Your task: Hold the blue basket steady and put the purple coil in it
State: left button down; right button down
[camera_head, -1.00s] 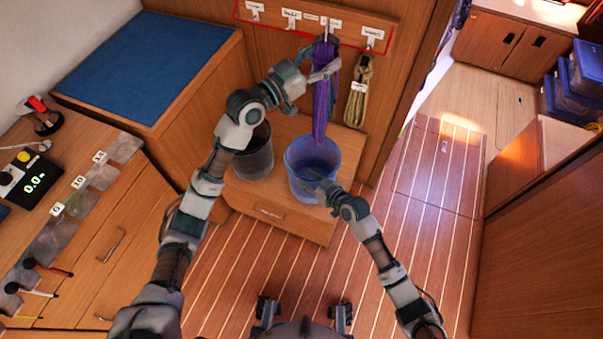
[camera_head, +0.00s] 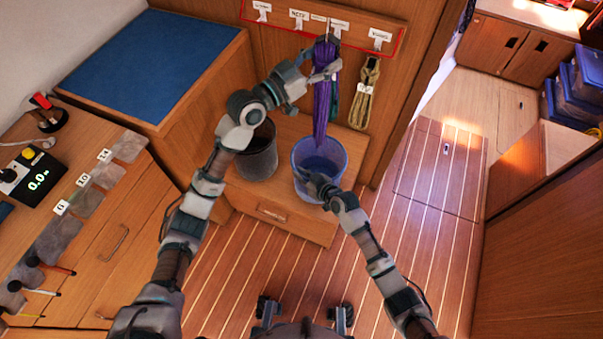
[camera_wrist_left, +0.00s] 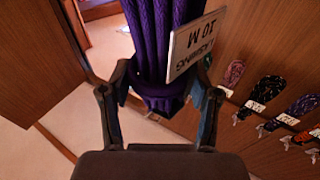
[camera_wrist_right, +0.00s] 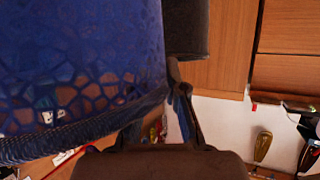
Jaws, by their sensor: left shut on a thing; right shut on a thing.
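The purple coil (camera_head: 321,115) hangs upright below the label rack, its lower end over the blue basket's opening. My left gripper (camera_head: 322,70) is shut on its upper part. In the left wrist view, the fingers close around the purple strands (camera_wrist_left: 160,40), beside a white "10 M" tag (camera_wrist_left: 197,42). Whether the coil's top still touches the hook is unclear. The blue basket (camera_head: 335,180) stands upright on the wooden bench. In the right wrist view, the mesh wall (camera_wrist_right: 80,60) hides one finger.
A dark grey basket (camera_head: 257,160) stands just left of the blue one. A tan coil (camera_head: 367,95) hangs at right, and a green coil (camera_head: 333,103) shows behind the purple one. The label rack (camera_head: 320,22) is above. The striped floor (camera_head: 420,230) at right is clear.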

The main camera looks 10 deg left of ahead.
aim_at(322, 99)
pick_arm(q)
jog(key=shift+a+f, duration=0.15)
jog(key=shift+a, duration=0.25)
jog(key=shift+d+f, duration=0.1)
jog(key=shift+f, duration=0.2)
pick_arm(e)
jog(key=shift+a, duration=0.2)
pick_arm(q)
jog(key=shift+d+f, duration=0.8)
jog(key=shift+d, duration=0.05)
pick_arm(e)
jog(key=shift+d, duration=0.6)
jog(key=shift+a, duration=0.5)
pick_arm(q)
jog(key=shift+a+f, duration=0.2)
jog(key=shift+f, duration=2.85)
pick_arm(e)
jog(key=shift+d, duration=0.4)
pick_arm(q)
jog(key=shift+a+f, duration=0.25)
jog(key=shift+f, duration=0.9)
pick_arm(e)
jog(key=shift+s+a, duration=0.1)
jog(key=shift+a, duration=0.1)
pick_arm(q)
jog(key=shift+d+f, duration=0.1)
jog(key=shift+f, duration=0.9)
